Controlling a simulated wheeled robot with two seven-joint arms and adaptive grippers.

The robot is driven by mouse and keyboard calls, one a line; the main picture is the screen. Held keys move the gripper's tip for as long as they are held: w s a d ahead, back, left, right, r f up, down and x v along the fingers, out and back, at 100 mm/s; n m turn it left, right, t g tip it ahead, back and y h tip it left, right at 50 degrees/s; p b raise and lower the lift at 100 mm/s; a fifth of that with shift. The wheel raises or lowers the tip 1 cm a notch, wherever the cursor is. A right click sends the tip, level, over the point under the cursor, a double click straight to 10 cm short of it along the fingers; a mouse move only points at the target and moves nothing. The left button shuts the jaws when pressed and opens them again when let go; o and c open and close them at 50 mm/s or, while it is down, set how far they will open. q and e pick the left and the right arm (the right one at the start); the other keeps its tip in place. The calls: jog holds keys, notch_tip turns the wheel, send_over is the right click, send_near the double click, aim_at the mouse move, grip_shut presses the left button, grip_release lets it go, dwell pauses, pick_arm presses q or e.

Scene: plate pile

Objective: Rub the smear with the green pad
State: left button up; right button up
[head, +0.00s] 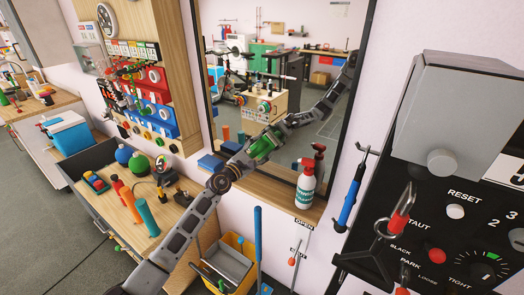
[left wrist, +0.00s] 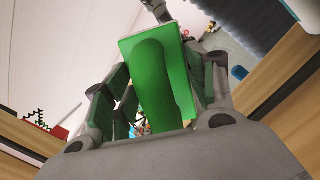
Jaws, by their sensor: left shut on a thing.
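My left gripper (head: 272,140) reaches in over the ledge and meets the mirror (head: 330,135) near its lower middle. It is shut on the green pad (head: 262,150). In the left wrist view the green pad (left wrist: 185,35) shows as a flat rectangle with a thick rounded green handle (left wrist: 160,75) between the fingers of my left gripper (left wrist: 165,95). The pad's far face is hidden, so I cannot tell for certain whether it touches the glass. I cannot make out the smear. My arm's reflection runs up to the right. My right gripper is not in view.
A red-topped spray bottle (head: 305,186) stands on the wooden ledge (head: 262,188), right of the gripper. A blue block (head: 210,162) lies on the ledge's left. A tool bench (head: 135,205) is at left, a yellow bucket (head: 228,268) below, and a control panel (head: 440,225) at right.

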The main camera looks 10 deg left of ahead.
aim_at(253, 145)
pick_arm(q)
jog(key=shift+w+a+f+b, duration=0.1)
jog(key=shift+w+a+b, duration=0.2)
jog(key=shift+a+b, duration=0.4)
jog(key=shift+w+a+b, duration=0.25)
jog(key=shift+a+b, duration=0.1)
jog(key=shift+a, duration=0.6)
jog(key=shift+r, duration=0.2)
jog(key=shift+s+d+r+p, duration=0.1)
jog(key=shift+s+d+p, duration=0.05)
jog(key=shift+d+p, duration=0.5)
jog(key=d+p, duration=0.1)
jog(key=s+d+p, duration=0.1)
jog(key=shift+d, duration=0.35)
